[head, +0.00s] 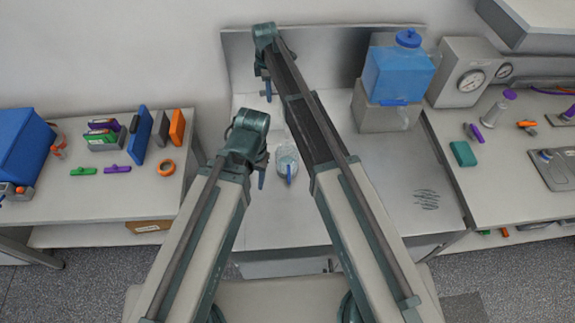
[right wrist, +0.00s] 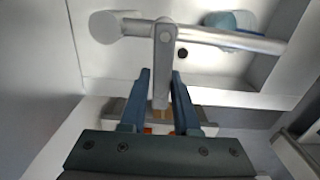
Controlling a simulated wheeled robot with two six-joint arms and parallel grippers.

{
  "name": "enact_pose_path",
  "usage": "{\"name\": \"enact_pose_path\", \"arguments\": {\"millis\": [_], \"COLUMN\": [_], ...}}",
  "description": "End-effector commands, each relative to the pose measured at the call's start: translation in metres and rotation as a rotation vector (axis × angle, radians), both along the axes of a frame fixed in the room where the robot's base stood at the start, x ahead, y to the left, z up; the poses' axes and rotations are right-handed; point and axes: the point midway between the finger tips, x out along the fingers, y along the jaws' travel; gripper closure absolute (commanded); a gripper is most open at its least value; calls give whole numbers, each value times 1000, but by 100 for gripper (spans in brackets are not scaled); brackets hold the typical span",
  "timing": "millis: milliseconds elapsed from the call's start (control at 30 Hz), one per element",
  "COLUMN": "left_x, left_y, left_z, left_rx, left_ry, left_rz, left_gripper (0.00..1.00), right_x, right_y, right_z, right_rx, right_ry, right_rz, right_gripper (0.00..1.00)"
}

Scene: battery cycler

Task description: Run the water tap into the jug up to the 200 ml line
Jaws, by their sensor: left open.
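The clear jug (head: 288,157) stands on the pale worktop, its blue handle towards me; its water level and 200 ml line are too small to read. My left gripper (head: 262,172) is open and empty, just left of the jug and apart from it. My right gripper (head: 268,90) is at the back left of the worktop. In the right wrist view, the right gripper's fingers (right wrist: 162,85) lie on both sides of the tap's grey lever (right wrist: 163,65); whether they press on it is unclear. The tap's spout (right wrist: 235,39) runs right; the arm hides the tap in the head view.
A blue water container (head: 395,75) on a grey block stands at the back right. A rounded blue-grey thing (right wrist: 232,20) shows behind the spout. The left bench (head: 115,195) holds small coloured parts. The worktop right of my right arm is mostly clear.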

Motion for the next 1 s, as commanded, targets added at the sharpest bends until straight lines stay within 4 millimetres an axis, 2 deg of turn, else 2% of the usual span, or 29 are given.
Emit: {"name": "enact_pose_path", "arguments": {"millis": [100,633,667,700,1000], "left_x": [0,0,0,0,0], "left_y": [0,0,0,0,0], "left_z": [0,0,0,0,3], "left_rx": [0,0,0,0,0], "left_ry": [0,0,0,0,0], "left_rz": [0,0,0,0,0], "left_gripper": [50,50,50,50,50], "right_x": [3,7,7,7,7], "right_y": [0,0,0,0,0], "right_z": [0,0,0,0,3], "right_rx": [0,0,0,0,0], "right_ry": [0,-2,-2,-2,-1], "right_rz": [-42,-39,-39,-39,-38], "right_gripper": [71,71,60,56,56]}}
